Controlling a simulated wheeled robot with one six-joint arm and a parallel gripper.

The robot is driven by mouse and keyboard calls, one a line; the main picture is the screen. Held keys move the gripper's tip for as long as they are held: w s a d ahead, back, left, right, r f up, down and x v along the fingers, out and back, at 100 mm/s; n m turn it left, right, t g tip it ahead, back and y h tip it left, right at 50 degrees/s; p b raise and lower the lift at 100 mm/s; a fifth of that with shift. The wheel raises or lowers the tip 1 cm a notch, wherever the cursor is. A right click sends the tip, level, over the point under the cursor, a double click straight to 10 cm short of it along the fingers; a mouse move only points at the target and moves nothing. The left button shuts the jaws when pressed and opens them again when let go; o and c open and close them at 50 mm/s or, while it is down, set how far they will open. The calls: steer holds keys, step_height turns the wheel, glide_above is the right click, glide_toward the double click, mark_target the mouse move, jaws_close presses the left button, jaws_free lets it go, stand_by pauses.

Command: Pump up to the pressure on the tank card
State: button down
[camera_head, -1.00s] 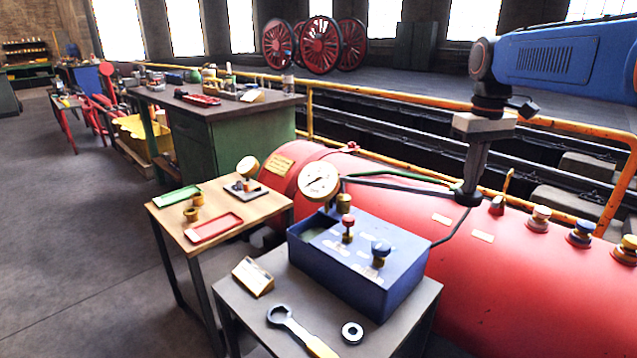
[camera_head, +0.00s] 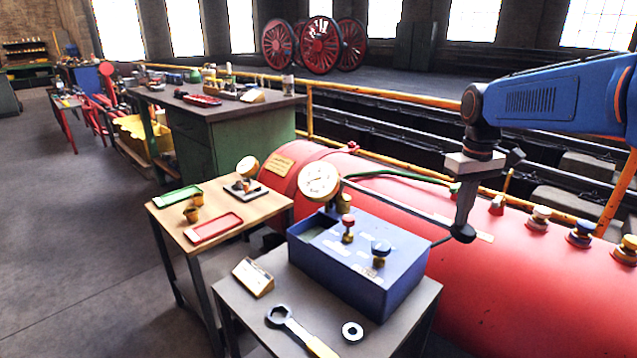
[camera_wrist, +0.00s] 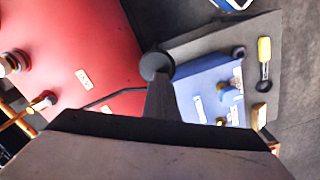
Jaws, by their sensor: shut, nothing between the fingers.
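My gripper (camera_head: 463,222) is shut and empty, pointing down at the black knob (camera_head: 463,234) on the end of a grey lever (camera_head: 400,205). The fingertips appear to touch the knob from above. In the wrist view the knob (camera_wrist: 157,65) is right at the fingertips. The lever slopes down to the right from behind the blue box (camera_head: 370,262). A round white gauge (camera_head: 319,181) stands at the box's back left; its reading is too small to tell. The red tank (camera_head: 540,285) lies behind. A small card (camera_head: 253,276) leans on the grey table; its writing is unreadable.
The box carries a red knob (camera_head: 348,221) and a blue knob (camera_head: 381,248). A spanner (camera_head: 290,322) and a ring (camera_head: 352,332) lie in front. Several valves stand on the tank, including a blue one (camera_head: 580,234). An orange rail (camera_head: 400,98) runs behind.

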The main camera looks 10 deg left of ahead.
steer(key=shift+f, duration=1.95)
step_height(320, 180, up, 16)
steer(key=shift+f, duration=0.2)
stand_by(2.7)
steer(key=shift+f, duration=0.15)
stand_by(0.3)
stand_by(3.3)
